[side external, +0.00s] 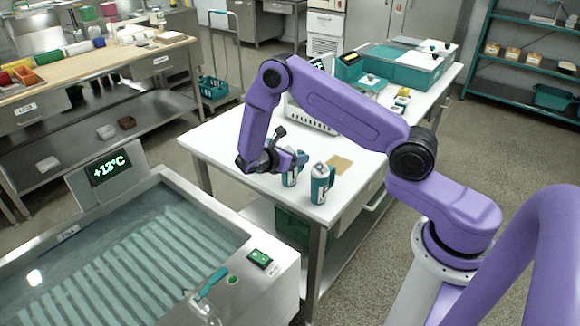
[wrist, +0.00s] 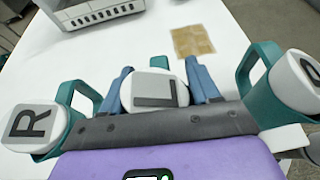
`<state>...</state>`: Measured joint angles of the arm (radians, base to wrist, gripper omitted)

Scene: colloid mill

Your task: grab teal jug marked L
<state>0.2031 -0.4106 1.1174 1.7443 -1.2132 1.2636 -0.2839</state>
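In the wrist view the teal jug marked L (wrist: 155,90) has a pale lid with a dark L on a grey square. Its teal handle (wrist: 159,63) shows beyond the lid. My gripper (wrist: 159,78) has its two blue fingers apart, one on each side of this jug, with gaps visible beside the handle. In the side view my gripper (side external: 299,157) is low over the table at a teal and white jug (side external: 289,179), apparently the same one. Its lettering is not readable there. Whether the fingers touch the jug is not clear.
A jug marked R (wrist: 36,128) stands close on the left in the wrist view. Another lettered jug (wrist: 290,88) stands close on the right, and a similar jug shows in the side view (side external: 321,184). A tan mat (wrist: 193,41) and a white machine (wrist: 92,10) lie beyond.

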